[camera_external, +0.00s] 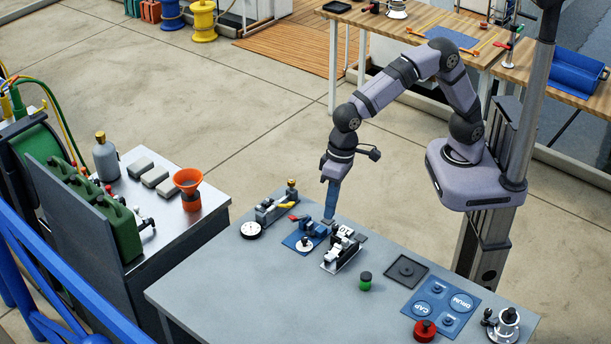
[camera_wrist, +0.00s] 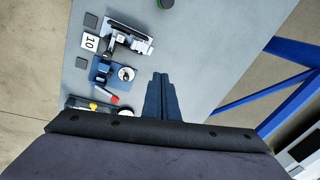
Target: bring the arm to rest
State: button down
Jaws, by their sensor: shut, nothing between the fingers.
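My gripper (camera_external: 329,218) points down over the back edge area of the grey workbench (camera_external: 210,285), above the small fixtures. In the wrist view its blue fingers (camera_wrist: 162,78) are together with nothing between them. Bare bench top lies beyond the fingertips in that view. My arm is bent, reaching left from its base on the post. I cannot tell the exact height of the fingertips above the bench.
Close to my gripper stand a blue fixture with a red-tipped lever (camera_external: 304,238), a black-and-white clamp fixture (camera_external: 342,252) and a grey fixture with a dial (camera_external: 268,212). A green cylinder (camera_external: 365,281), black tray (camera_external: 407,271), blue labelled mat (camera_external: 462,300) and red knob (camera_external: 425,330) lie to the right.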

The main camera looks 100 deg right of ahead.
jog(key=s+d+f+n+g+h, duration=0.1)
jog(key=s+d+f+n, duration=0.3)
jog(key=s, duration=0.2)
jog(key=s+d+f+n+g, duration=0.1)
jog(key=s+d+f+n, duration=0.2)
jog(key=s+f+n, duration=0.25)
jog(key=s+d+r+m, duration=0.3)
jog(key=s+d+m, duration=0.1)
jog(key=s+d, duration=0.75)
notch_tip(320, 180, down, 18)
jog(key=w+d+b, duration=0.1)
jog(key=w+b, duration=0.1)
jog(key=b, duration=1.5)
jog(key=shift+d+h+b, duration=0.3)
jog(key=shift+d+b, duration=0.05)
jog(key=shift+r, duration=0.1)
